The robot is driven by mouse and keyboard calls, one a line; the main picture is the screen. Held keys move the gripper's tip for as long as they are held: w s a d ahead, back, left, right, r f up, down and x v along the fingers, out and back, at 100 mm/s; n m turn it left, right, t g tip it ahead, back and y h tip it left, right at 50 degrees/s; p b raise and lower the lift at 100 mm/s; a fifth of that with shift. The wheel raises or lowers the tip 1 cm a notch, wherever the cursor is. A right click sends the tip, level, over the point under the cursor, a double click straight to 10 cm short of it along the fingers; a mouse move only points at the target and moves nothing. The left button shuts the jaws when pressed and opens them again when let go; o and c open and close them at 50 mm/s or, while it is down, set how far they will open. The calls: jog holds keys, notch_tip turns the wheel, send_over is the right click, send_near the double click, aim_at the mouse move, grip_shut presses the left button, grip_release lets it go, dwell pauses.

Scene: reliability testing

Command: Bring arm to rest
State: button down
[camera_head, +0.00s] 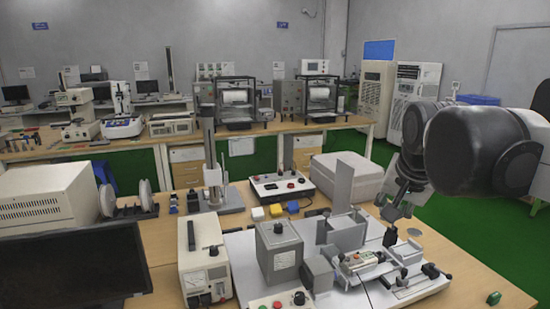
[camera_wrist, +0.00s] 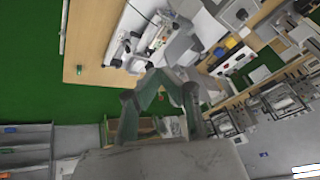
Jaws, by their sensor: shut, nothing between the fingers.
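My dark arm links fill the right edge of that view. In the wrist view my gripper (camera_wrist: 159,77) shows its fingers meeting at the tips, shut and empty. The fixture also shows beyond the fingertips in the wrist view, tilted. I cannot tell the exact height of the fingertips above the table.
A clamped device (camera_head: 362,260) sits on the fixture. A white case (camera_head: 350,172), a control box with knobs (camera_head: 282,187) and a black monitor (camera_head: 70,270) stand on the table. Green floor (camera_head: 465,235) is open at the right. A long bench with instruments runs behind.

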jog(key=s+a+f+n, duration=0.1)
jog(key=s+f+n, duration=0.2)
jog(key=s+f, duration=0.3)
jog(key=s+a+f+n+t+b, duration=0.1)
jog(key=s+a+f+n, duration=0.1)
jog(key=s+f, duration=0.5)
jog(key=shift+s+a+f+n+y, duration=0.25)
jog(key=shift+s+n, duration=0.25)
jog(key=shift+s, duration=0.65)
